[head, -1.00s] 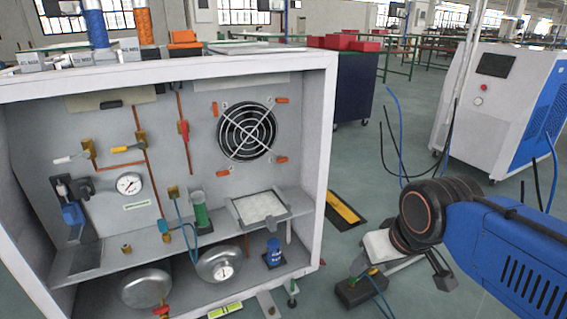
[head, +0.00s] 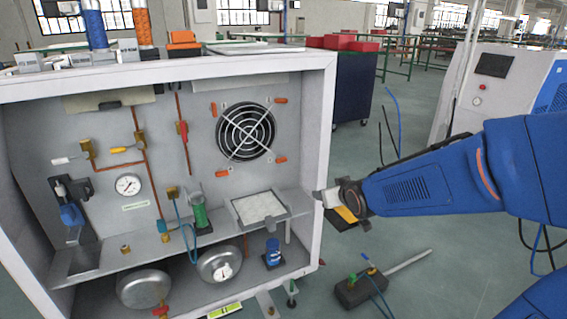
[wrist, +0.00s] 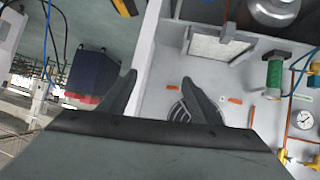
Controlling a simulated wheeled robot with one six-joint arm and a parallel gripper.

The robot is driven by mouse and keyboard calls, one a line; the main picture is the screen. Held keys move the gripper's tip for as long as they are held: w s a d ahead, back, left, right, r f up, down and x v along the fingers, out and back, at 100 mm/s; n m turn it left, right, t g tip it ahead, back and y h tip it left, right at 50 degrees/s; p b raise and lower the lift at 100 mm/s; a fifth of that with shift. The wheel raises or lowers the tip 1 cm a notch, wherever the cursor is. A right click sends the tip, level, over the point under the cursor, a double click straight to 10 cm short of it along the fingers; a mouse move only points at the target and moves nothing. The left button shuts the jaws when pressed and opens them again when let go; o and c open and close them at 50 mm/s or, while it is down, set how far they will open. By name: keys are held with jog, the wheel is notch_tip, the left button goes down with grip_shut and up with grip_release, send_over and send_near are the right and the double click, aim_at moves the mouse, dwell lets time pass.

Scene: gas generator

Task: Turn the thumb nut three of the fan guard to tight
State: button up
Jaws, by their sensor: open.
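The round fan guard (head: 246,131) is on the back panel inside the open cabinet, with crossed bars over a dark fan. Orange thumb nuts sit around it: upper left (head: 214,110), upper right (head: 281,101), lower right (head: 280,160) and lower left (head: 221,174). No label shows which is number three. My gripper (head: 322,198) is at the cabinet's right front edge, apart from the guard. In the wrist view my gripper (wrist: 158,78) is open and empty. The guard (wrist: 180,113) shows partly hidden behind the right finger, with an orange nut (wrist: 235,100) beside it.
The cabinet's right side wall (head: 326,140) stands between open floor and the interior. A shelf with a white-lined tray (head: 258,208) lies below the fan. Valves, a gauge (head: 128,185) and a green cylinder (head: 199,213) are to the left. A black box (head: 360,290) lies on the floor.

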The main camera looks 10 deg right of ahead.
jog(key=w+a+f+n+t+y, duration=0.1)
jog(key=w+a+f+t+y, duration=0.1)
jog(key=w, duration=0.4)
jog(key=w+a+f+n+t+y, duration=0.1)
jog(key=w+f+t, duration=0.15)
jog(key=w, duration=0.35)
jog(key=t+y, duration=0.1)
jog(key=t, duration=0.1)
send_near(282, 160)
jog(key=shift+g, duration=0.25)
jog(key=x, duration=0.9)
jog(key=shift+w+d+r, duration=0.1)
jog(key=shift+w, duration=0.05)
jog(key=c, duration=1)
